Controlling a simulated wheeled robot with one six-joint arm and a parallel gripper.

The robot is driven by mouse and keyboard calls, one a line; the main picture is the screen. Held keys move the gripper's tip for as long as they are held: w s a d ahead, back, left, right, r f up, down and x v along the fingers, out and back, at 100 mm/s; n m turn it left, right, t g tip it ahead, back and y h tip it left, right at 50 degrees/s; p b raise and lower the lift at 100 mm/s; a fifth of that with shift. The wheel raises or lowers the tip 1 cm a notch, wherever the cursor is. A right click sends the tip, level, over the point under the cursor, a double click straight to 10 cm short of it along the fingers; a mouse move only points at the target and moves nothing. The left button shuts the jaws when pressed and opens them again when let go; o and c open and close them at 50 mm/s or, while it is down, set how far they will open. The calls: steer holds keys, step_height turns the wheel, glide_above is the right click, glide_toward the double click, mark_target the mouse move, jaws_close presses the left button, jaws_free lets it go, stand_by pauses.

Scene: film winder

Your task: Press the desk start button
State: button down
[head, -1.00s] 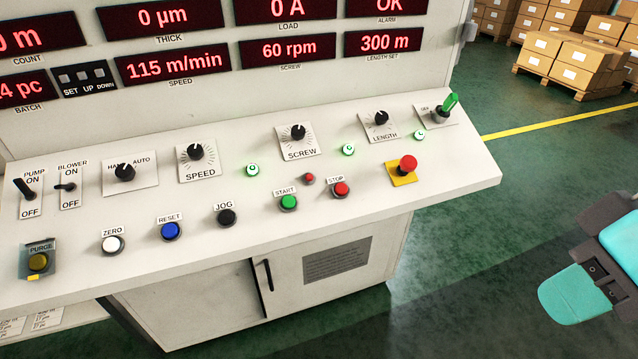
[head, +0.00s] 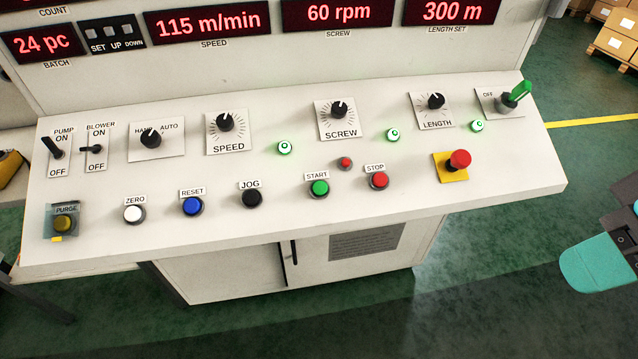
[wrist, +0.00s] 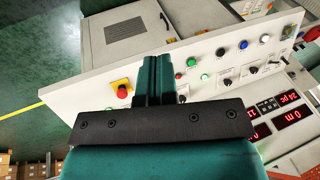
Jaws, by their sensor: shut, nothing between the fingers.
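The green start button (head: 318,188) sits on the sloped white desk panel (head: 300,225), under a START label. The red stop button (head: 378,181) is to its right and the black JOG button (head: 251,198) to its left. In the wrist view the start button (wrist: 220,52) shows to the right of my gripper (wrist: 157,62). My gripper's teal fingers are closed together, empty and apart from the button. In the head view a teal part of my arm shows at the right edge, clear of the desk.
A red mushroom button on a yellow plate (head: 459,161) stands right of the stop button. A small red button (head: 345,163) sits just above the gap between start and stop. Knobs, switches and lit green indicators line the panel.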

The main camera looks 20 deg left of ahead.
mark_target(320, 188)
steer(key=w+a+f+n+t+h+p, duration=0.1)
steer(key=w+a+f+t+p, duration=0.25)
steer(key=w+a, duration=0.45)
steer(key=w+a+f+n+t+h+p, duration=0.1)
steer(key=w+a+f+t+p, duration=0.15)
steer(key=w+a+t, duration=0.5)
steer(key=s+a+f+n+y, duration=0.1)
steer(key=a+n+y, duration=0.2)
steer(key=a, duration=0.3)
steer(key=s+a+f+n+y+p, duration=0.1)
steer(key=s+a+n+y, duration=0.1)
steer(key=a+n+y, duration=0.2)
steer(key=a+n, duration=0.2)
steer(key=shift+s+a+f, duration=0.25)
steer(key=shift+a+f, duration=0.05)
steer(key=w+f, duration=0.1)
steer(key=f, duration=0.1)
steer(key=w+a+f+b, duration=0.1)
steer(key=f, duration=0.1)
steer(key=w+f+b, duration=0.1)
steer(key=f, duration=0.2)
steer(key=shift+a, duration=0.35)
steer(key=shift+w+a+f, duration=0.15)
steer(key=shift+w+f, duration=0.05)
steer(key=shift+f, duration=0.25)
steer(key=shift+b, duration=0.3)
